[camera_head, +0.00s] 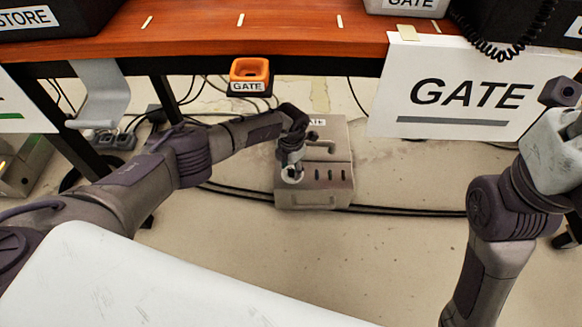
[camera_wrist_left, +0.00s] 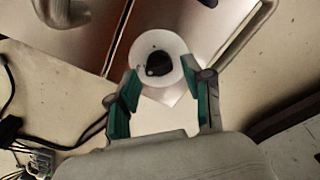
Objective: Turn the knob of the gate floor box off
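The gate floor box (camera_head: 335,190) is a beige-grey metal box with a handle on top, standing on the floor below the table. A partly hidden label shows at its top. Its knob is a small black knob (camera_wrist_left: 159,64) on a round white plate (camera_wrist_left: 178,73), seen in the left wrist view. My left gripper (camera_head: 292,172) is at the box's front left, over the white plate. In the left wrist view its green-padded fingers (camera_wrist_left: 160,88) are apart, with the knob just beyond the fingertips and nothing held. My right arm shows at the right; its fingers cannot be made out.
An orange holder labelled GATE (camera_head: 249,76) hangs under the wooden table edge (camera_head: 190,38). A white GATE sign (camera_head: 470,92) hangs at the right. Black cables (camera_head: 400,211) run along the floor by the box. The floor in front is clear.

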